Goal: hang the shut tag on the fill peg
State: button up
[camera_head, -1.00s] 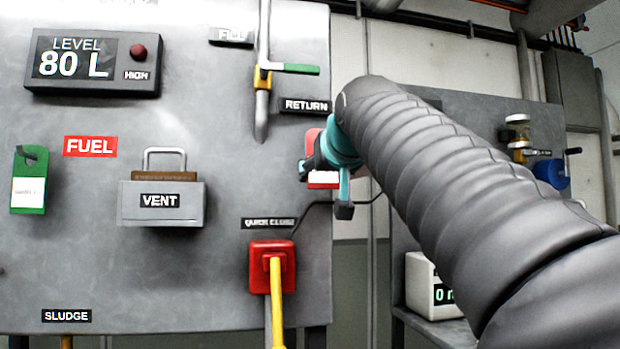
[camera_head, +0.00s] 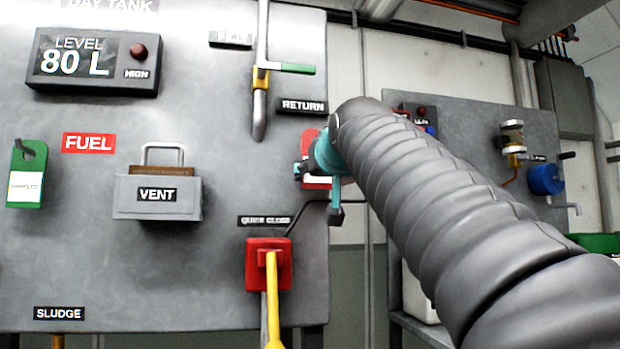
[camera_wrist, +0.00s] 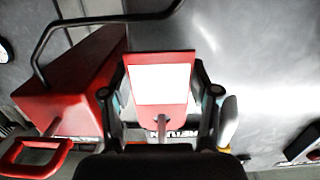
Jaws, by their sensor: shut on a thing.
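The red tag with a white label (camera_head: 316,181) is in my gripper (camera_head: 322,166), in front of the right edge of the grey tank panel. In the wrist view the tag (camera_wrist: 161,80) sits between the two fingers (camera_wrist: 161,100), its label facing the camera. A short grey rod (camera_wrist: 161,128) shows at the tag's narrow end; I cannot tell whether it passes through the tag. A small label (camera_head: 231,39), apparently FILL, is high on the panel left of the pipe. No peg is clearly visible beside it.
A vertical pipe (camera_head: 260,110) with a green-handled valve (camera_head: 297,68) runs down near the RETURN label (camera_head: 302,106). A red box (camera_head: 267,262) with a yellow lever stands below. A green tag (camera_head: 27,175) hangs at far left. The VENT box (camera_head: 158,197) juts out.

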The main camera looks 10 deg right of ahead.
jog(key=shift+w+f+t+b, duration=0.2)
jog(key=shift+w+t+b, duration=0.3)
jog(key=shift+b, duration=0.45)
dwell(0.6)
jog(key=o, duration=1.1)
jog(key=s, duration=1.2)
jog(key=shift+f, duration=0.1)
